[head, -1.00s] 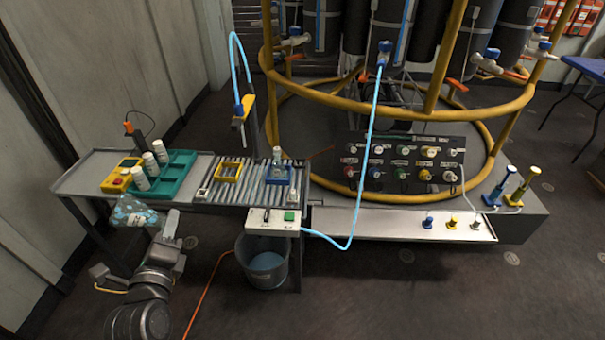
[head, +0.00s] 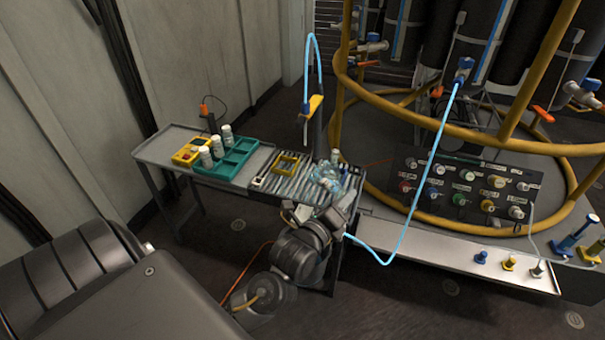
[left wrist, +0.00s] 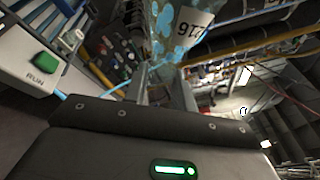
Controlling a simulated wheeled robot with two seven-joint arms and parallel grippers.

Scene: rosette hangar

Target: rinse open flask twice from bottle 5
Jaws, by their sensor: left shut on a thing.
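My left gripper (head: 338,203) is shut on a clear bag with blue patches (head: 326,178), held over the right end of the ribbed rack. In the left wrist view the bag (left wrist: 178,30), with a printed number label, rises from between the fingers (left wrist: 165,78). A small clear flask or bottle (head: 335,156) stands just behind the bag; its lower part and its blue holder are hidden. Whether it is open I cannot tell. Several compartments of the teal tray (head: 240,160) are empty; three white-capped bottles (head: 217,147) stand along its left side, their numbers unreadable. My right gripper is out of view.
A yellow frame (head: 287,163) lies on the ribbed rack, below a yellow nozzle holder (head: 315,106) with blue tube. A yellow meter (head: 191,152) is left of the tray. The valve panel (head: 470,185) stands right. The RUN button box (left wrist: 40,62) is close by.

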